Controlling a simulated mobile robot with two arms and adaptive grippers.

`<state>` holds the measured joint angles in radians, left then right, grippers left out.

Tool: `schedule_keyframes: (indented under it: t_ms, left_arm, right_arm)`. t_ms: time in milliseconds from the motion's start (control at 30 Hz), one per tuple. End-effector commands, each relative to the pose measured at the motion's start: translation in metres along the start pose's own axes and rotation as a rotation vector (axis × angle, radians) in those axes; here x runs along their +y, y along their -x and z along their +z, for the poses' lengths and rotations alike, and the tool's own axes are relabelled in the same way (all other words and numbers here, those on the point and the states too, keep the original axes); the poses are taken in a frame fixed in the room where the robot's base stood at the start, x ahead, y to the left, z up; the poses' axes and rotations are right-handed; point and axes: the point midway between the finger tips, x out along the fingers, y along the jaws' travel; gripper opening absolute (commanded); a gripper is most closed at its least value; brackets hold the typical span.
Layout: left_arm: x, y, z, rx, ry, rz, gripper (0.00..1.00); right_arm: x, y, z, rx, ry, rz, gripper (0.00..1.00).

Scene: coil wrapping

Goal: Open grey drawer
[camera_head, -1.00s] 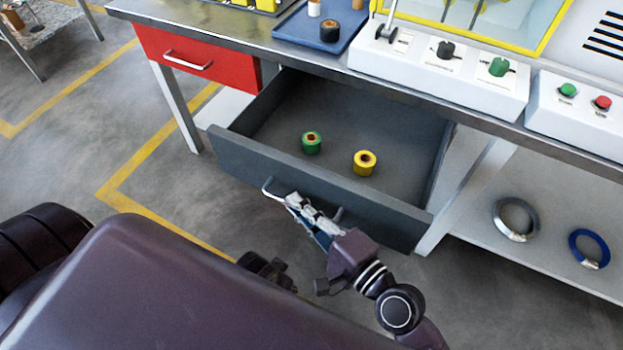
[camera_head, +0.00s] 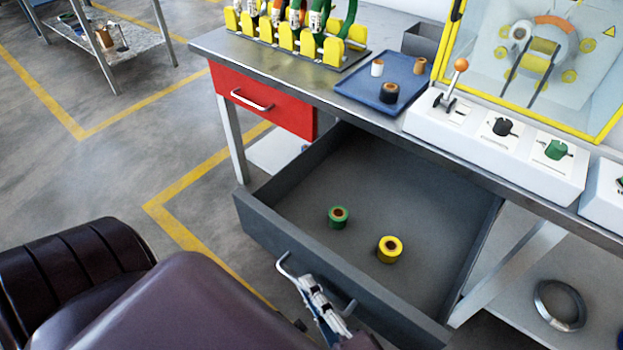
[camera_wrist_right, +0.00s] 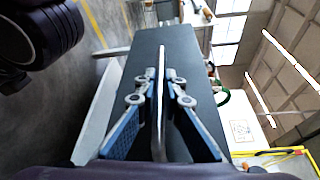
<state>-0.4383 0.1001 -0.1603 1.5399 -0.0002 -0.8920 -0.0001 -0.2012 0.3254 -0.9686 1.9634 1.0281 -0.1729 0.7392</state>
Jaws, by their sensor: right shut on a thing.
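The grey drawer (camera_head: 345,282) is pulled far out from under the workbench, with its inside in plain view. A green tape roll (camera_head: 338,217) and a yellow tape roll (camera_head: 390,249) stand on its floor. My right gripper (camera_head: 310,285) is at the drawer's front, shut on its metal handle (camera_head: 284,262). In the right wrist view the handle bar (camera_wrist_right: 159,95) runs between the two fingers (camera_wrist_right: 160,85), with the drawer's grey front (camera_wrist_right: 180,45) behind. My left gripper is not in view.
A red drawer (camera_head: 262,100) is shut at the left. On the bench stand a blue tray (camera_head: 385,82), a yellow rack (camera_head: 290,45) and a white control box (camera_head: 500,140). A metal coil (camera_head: 560,305) lies on the lower shelf.

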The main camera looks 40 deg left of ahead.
Motion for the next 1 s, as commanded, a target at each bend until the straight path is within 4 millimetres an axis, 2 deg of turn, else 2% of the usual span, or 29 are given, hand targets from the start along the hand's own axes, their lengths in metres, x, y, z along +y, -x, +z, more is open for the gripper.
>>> schedule_keyframes:
  t_ms: [33, 200, 667, 767, 1000]
  left_arm:
    - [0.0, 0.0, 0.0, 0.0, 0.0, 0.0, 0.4]
    - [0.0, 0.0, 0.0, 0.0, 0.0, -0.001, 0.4]
    - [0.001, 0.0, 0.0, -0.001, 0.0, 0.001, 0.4]
    - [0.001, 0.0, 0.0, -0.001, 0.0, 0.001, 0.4]
    - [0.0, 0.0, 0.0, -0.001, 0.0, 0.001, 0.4]
  right_arm:
    - [0.001, 0.0, -0.001, 0.001, 0.001, 0.002, 0.1]
    - [0.001, 0.0, -0.001, 0.001, 0.001, 0.002, 0.26]
    - [0.0, 0.002, -0.001, 0.0, 0.001, 0.001, 0.26]
    - [0.001, 0.009, -0.001, 0.0, 0.002, 0.003, 0.26]
    - [0.002, 0.043, -0.001, -0.001, 0.004, 0.005, 0.26]
